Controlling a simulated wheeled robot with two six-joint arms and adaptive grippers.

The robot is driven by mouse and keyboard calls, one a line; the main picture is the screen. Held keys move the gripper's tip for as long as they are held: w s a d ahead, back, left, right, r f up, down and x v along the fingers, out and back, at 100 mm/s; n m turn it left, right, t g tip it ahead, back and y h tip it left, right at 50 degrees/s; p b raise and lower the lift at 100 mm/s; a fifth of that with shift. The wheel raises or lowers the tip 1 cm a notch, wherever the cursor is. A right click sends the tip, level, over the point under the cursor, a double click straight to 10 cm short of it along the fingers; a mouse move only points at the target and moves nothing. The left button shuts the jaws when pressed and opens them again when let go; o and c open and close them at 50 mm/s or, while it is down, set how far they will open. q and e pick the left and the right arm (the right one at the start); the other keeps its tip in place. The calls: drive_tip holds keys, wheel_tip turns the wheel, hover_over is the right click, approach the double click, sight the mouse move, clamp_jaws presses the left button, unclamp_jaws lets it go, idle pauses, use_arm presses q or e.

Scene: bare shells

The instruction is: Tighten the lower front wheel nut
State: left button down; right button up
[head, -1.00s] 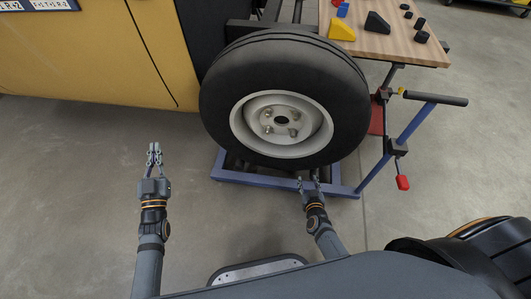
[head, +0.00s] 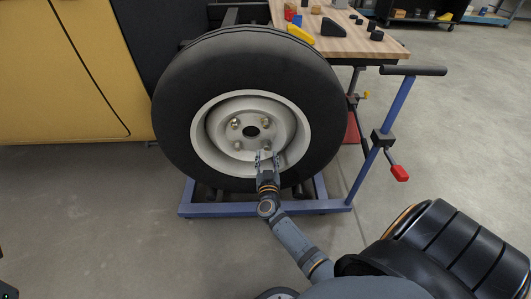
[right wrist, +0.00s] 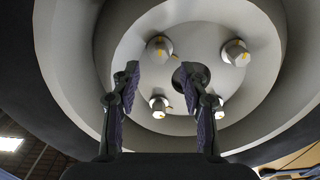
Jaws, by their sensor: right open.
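The wheel (head: 170,115) has a black tyre and a pale rim, with several nuts around a dark centre hole. In the head view the lower left nut (head: 238,145) is clear; the lower right one is largely behind my right gripper (head: 266,157). That gripper is open and empty in front of the rim's lower part. In the right wrist view its fingers (right wrist: 160,78) stand apart, with a lower left nut (right wrist: 159,106) seen between them and a lower right nut (right wrist: 216,106) beside the right finger. The nuts carry yellow marks.
A blue wheel stand (head: 225,209) holds the wheel low, with a black-topped handle (head: 412,71) and red-ended crank (head: 399,173) to its right. A yellow car body (head: 60,70) is at left. A wooden table (head: 350,45) with small blocks is behind. Floor at left is clear.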

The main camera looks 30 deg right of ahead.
sight(266, 148)
drive_tip(key=b+x, duration=0.1)
drive_tip(key=x, duration=0.4)
drive_tip(key=shift+f, duration=0.1)
clamp_jaws()
